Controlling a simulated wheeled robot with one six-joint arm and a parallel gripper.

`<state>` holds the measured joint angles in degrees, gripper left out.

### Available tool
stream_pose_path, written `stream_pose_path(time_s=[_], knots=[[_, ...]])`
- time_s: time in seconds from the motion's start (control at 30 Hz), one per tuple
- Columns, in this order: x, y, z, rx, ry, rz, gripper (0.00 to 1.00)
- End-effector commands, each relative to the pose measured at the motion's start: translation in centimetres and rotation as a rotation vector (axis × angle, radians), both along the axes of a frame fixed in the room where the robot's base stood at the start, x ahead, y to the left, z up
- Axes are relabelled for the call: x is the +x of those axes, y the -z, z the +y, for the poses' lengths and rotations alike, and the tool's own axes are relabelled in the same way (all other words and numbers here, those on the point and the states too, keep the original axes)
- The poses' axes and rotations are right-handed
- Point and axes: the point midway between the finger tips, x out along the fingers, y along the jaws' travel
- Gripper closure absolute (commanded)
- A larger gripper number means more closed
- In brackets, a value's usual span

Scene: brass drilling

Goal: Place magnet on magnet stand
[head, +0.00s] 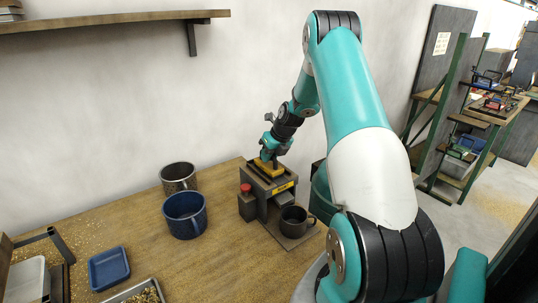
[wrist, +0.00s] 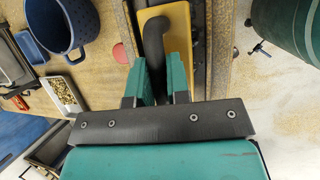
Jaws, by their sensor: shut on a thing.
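The magnet (head: 268,168) is a yellow block at the top of a grey and brown machine (head: 283,190) with a yellow label, at the right end of the table. In the wrist view the magnet (wrist: 180,28) shows as a yellow plate with a curved black handle (wrist: 155,50). My gripper (wrist: 160,72) is shut on this handle, one teal finger on each side. In the head view my gripper (head: 269,153) is right above the machine. I cannot tell whether the magnet touches the machine's top. No separate magnet stand is clearly recognisable.
A dark mug (head: 294,222) stands at the machine's lower front, with a red button box (head: 247,204) on its left. A blue mug (head: 185,215), a dark speckled mug (head: 178,178) and a blue tray (head: 109,268) are on the table. A green bin (head: 321,195) stands to the right.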

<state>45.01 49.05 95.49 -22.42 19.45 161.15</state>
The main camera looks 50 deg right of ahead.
Motion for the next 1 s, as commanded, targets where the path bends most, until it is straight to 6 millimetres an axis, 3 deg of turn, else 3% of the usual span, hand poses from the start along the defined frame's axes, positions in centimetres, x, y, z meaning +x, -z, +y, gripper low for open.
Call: stream_pose_path(time_s=[0.13, 0.17, 0.27, 0.63, 1.0], knots=[[0.0, 0.1, 0.0, 0.0, 0.0, -0.001, 1.0], [0.0, 0.2, 0.0, 0.0, 0.0, 0.0, 0.79], [0.0, 0.1, 0.0, 0.0, 0.0, 0.0, 0.58], [-0.2, -0.5, -0.1, 0.0, 0.001, -0.001, 0.58], [-3.4, -7.2, -0.8, -0.002, 0.003, -0.004, 0.58]])
